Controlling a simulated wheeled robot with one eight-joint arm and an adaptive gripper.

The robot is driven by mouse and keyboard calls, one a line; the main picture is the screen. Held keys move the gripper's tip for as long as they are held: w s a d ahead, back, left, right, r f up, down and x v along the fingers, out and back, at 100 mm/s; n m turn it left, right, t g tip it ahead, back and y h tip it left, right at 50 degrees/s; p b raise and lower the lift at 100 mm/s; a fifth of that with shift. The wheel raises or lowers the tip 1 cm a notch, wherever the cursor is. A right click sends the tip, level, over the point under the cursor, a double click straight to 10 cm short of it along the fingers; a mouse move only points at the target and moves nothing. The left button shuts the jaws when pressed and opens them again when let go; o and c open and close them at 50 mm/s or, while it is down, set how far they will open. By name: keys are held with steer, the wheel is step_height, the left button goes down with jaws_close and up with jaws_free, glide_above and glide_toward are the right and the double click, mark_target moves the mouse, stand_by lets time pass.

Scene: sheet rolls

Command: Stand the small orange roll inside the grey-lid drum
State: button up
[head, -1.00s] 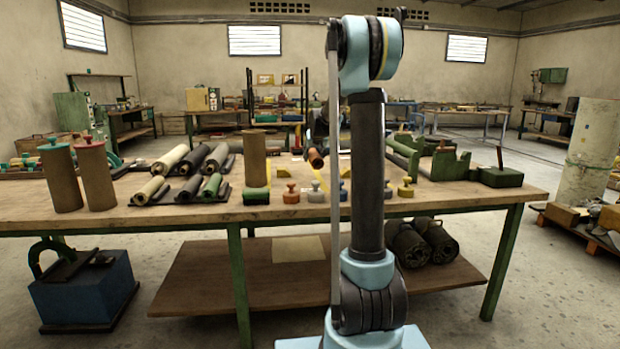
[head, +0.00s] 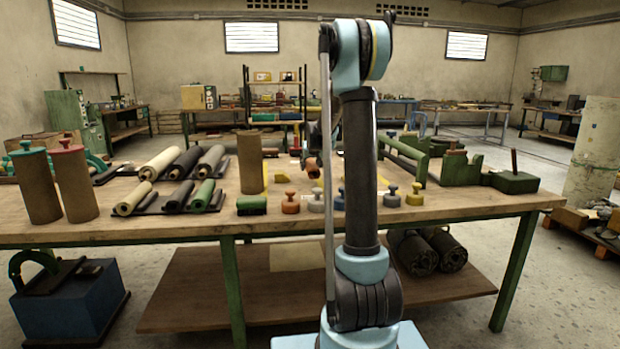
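A small orange-brown roll (head: 313,168) shows just left of my arm's upright link in the head view, over the far middle of the table. My gripper is mostly hidden behind that link; dark parts of my arm show just above the roll. I cannot tell whether the fingers hold it. A tall brown drum (head: 250,162) stands upright at the table's middle, with no lid visible on it. A grey knobbed lid (head: 316,201) sits at the front of the table, partly beside my arm. I see no drum wearing a grey lid.
Brown drums with a teal lid (head: 36,185) and a red lid (head: 75,183) stand at the left. Several rolls lie in dark cradles (head: 180,196). Green fixtures (head: 460,168) stand at the right.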

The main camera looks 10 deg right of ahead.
mark_target(313, 164)
steer(key=shift+f, duration=2.3)
steer(key=o, duration=1.5)
steer(key=shift+c, duration=0.2)
steer(key=shift+s+r, duration=0.1)
steer(key=shift+s, duration=0.05)
steer(key=shift+v, duration=5.9)
steer(key=shift+s, duration=0.1)
